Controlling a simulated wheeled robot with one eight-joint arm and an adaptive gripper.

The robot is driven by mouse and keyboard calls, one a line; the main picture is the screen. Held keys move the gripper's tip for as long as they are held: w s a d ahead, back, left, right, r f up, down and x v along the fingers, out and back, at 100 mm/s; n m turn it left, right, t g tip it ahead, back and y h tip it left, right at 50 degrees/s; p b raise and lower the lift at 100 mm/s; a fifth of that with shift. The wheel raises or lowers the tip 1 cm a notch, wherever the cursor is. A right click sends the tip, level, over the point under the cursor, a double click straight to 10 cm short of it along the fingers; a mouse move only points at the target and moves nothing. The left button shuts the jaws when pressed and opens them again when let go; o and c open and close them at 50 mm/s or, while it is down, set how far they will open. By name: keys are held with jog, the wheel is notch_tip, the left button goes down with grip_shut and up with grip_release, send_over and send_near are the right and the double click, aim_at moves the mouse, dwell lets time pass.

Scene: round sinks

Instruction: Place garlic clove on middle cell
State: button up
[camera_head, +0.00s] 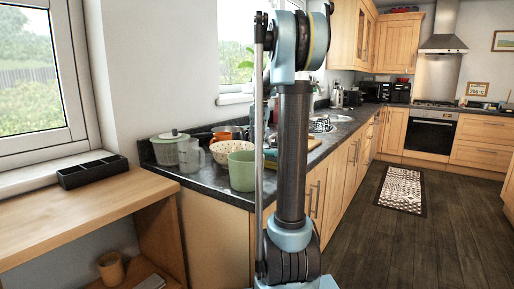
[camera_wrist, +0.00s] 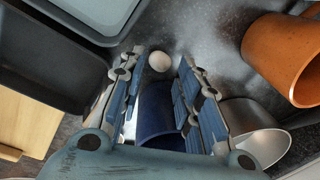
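A small whitish round item (camera_wrist: 160,61), likely the garlic clove, lies on the dark speckled counter in the wrist view. My gripper (camera_wrist: 161,70) is open, its two fingers apart, with the white item beyond them between the tips. No contact shows. A black divided tray (camera_head: 92,170) with cells in a row, likely holding the middle cell, sits on the wooden surface by the left window in the head view. My gripper and the clove cannot be made out in the head view, where my arm hides part of the counter.
In the wrist view, a dark blue cup (camera_wrist: 158,108) shows between the fingers. A metal cup (camera_wrist: 255,132) and an orange pot (camera_wrist: 283,58) stand at right; a dark pan-like container (camera_wrist: 45,62) is at left. In the head view, a green cup (camera_head: 242,171) and colander (camera_head: 227,151) crowd the counter.

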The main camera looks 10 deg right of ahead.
jog(key=shift+o, duration=0.3)
notch_tip(320, 180, up, 8)
jog(key=shift+s+d+r, duration=0.2)
jog(key=shift+d+r, duration=0.05)
jog(key=shift+d, duration=0.05)
notch_tip(320, 180, up, 5)
jog(key=s+a+n+t, duration=0.1)
jog(key=s+n, duration=0.1)
jog(key=n, duration=0.2)
jog(key=shift+h, duration=0.4)
jog(key=f, duration=0.3)
jog(key=w+f, duration=0.1)
jog(key=f, duration=0.3)
jog(key=w+f, duration=0.1)
jog(key=f, duration=0.3)
jog(key=shift+a+f, duration=0.1)
jog(key=shift+f, duration=0.15)
jog(key=shift+w+f, duration=0.15)
jog(key=shift+f, duration=1.2)
jog(key=shift+w+f, duration=0.1)
jog(key=shift+f, duration=1.25)
jog(key=shift+c, duration=0.5)
jog(key=c, duration=0.4)
jog(key=shift+c, duration=0.3)
